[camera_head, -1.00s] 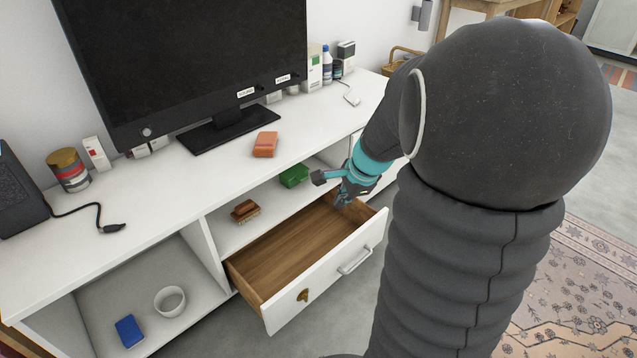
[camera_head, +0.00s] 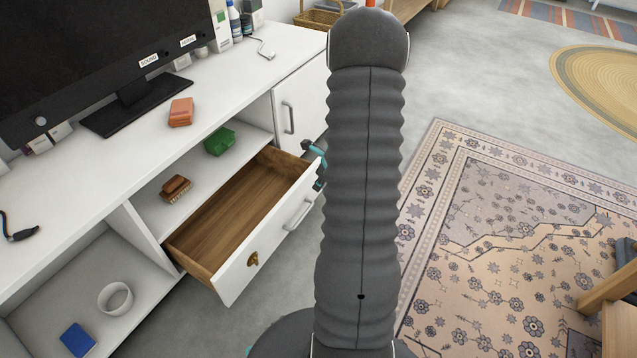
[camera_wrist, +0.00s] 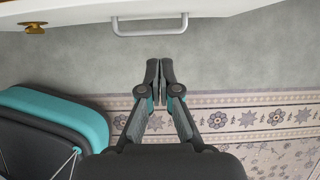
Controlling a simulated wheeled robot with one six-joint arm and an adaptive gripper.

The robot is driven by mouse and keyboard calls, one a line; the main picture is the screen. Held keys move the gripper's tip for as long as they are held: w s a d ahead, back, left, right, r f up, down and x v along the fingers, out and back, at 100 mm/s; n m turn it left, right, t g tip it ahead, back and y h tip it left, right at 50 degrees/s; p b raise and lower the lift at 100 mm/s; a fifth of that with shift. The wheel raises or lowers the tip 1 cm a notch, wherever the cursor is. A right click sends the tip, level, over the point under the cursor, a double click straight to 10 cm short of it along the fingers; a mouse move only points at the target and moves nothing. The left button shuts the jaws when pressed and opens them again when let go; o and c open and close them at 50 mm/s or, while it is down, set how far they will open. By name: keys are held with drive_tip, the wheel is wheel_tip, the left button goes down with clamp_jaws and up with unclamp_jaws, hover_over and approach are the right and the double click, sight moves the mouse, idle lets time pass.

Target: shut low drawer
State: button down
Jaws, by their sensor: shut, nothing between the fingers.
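The low drawer (camera_head: 262,251) is pulled out of the white cabinet, and its wooden inside is empty. Its white front has a bar handle (camera_head: 299,215) and a brass piece (camera_head: 253,259). In the wrist view the drawer front's edge runs along the top, with the handle (camera_wrist: 150,25) and the brass piece (camera_wrist: 33,28). My gripper (camera_wrist: 159,62) is shut and empty, pointing at the drawer front, a little short of the handle. In the head view my arm hides most of it; only a small part shows beside the drawer's right end.
The shelf above the drawer holds a green box (camera_head: 219,142) and a brown brush (camera_head: 175,189). A white bowl (camera_head: 115,298) and a blue box (camera_head: 77,340) lie in the left compartment. A closed cabinet door (camera_head: 301,105) is right of the drawer. A patterned rug (camera_head: 500,230) covers floor at right.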

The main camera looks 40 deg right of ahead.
drive_tip(key=w+a+f, duration=0.2)
drive_tip(key=w+f, duration=0.3)
drive_tip(key=w, duration=0.1)
drive_tip(key=shift+f+b, duration=0.4)
drive_tip(key=shift+a, duration=0.1)
